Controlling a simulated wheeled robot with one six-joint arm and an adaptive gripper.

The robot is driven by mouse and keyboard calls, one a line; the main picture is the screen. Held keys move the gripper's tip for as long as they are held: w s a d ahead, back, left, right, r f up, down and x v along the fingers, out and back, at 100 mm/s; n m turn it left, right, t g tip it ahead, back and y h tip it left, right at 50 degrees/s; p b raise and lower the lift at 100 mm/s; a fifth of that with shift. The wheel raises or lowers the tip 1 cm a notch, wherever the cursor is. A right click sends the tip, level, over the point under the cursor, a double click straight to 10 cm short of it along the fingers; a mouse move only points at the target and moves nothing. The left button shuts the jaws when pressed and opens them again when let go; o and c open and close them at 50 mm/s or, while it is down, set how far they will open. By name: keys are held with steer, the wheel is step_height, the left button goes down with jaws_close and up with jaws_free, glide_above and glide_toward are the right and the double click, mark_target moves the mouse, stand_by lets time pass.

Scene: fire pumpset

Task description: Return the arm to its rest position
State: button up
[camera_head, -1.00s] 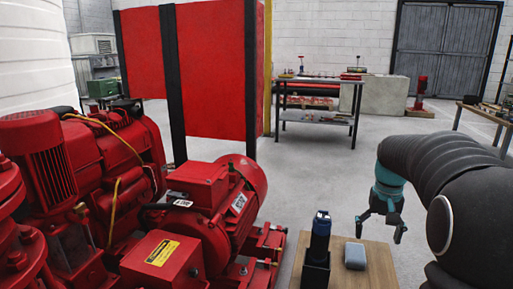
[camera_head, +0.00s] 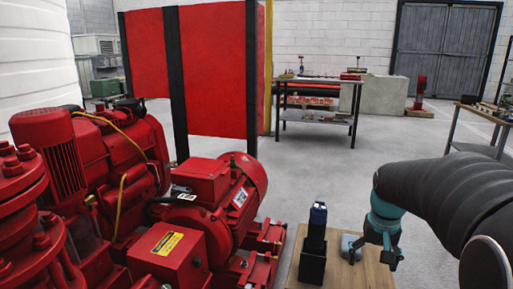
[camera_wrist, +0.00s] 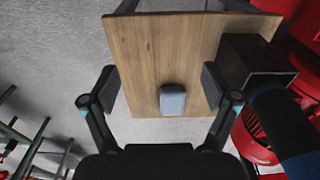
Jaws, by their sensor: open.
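My gripper (camera_head: 370,246) hangs at the lower right in the head view, over the right side of a small wooden table. It also shows in the wrist view (camera_wrist: 160,88), fingers spread wide apart with nothing between them. A grey-blue rounded block (camera_head: 350,243) lies on the table, partly hidden behind my gripper in the head view. In the wrist view the block (camera_wrist: 172,100) lies on the table beyond the fingers, apart from them. My dark arm (camera_head: 445,205) reaches in from the right edge.
The wooden table (camera_head: 342,272) also bears a black holder (camera_head: 313,264) with a dark blue-topped device (camera_head: 317,228) upright in it. Red pump machinery (camera_head: 205,200) fills the left. A metal workbench (camera_head: 318,118) stands at the back. The floor (camera_head: 400,140) between is clear.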

steer(key=s+a+r+n+t, duration=0.1)
steer(key=s+a+r+t, duration=0.1)
steer(key=s+a, duration=0.4)
steer(key=s+a+r+n+t+p, duration=0.1)
steer(key=s+a, duration=0.4)
steer(key=s, duration=0.7)
steer(key=shift+a+r+n+t, duration=0.4)
steer(key=shift+r+t, duration=0.2)
steer(key=shift+t, duration=0.2)
